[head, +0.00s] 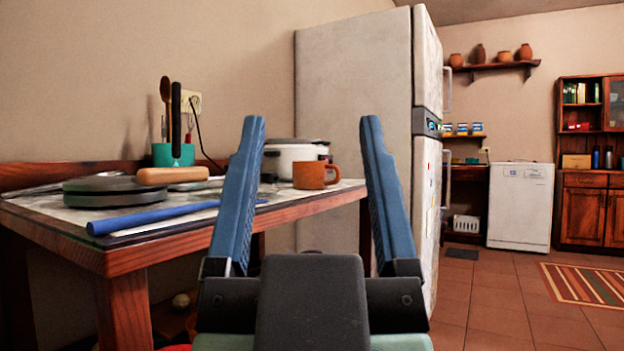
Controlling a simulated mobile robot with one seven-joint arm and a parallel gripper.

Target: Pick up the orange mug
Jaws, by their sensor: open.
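The orange mug (309,175) stands upright near the right end of the wooden table (150,248), with its handle to the right. My gripper (312,122) is open and empty, its two blue fingers spread wide. In the head view the mug shows between the fingers, farther away than the fingers, and neither finger appears to touch it. The left finger hides part of the table top and part of a white cooker.
The white cooker (285,158) stands just behind the mug. The refrigerator (355,110) stands behind. Open floor (480,310) lies right.

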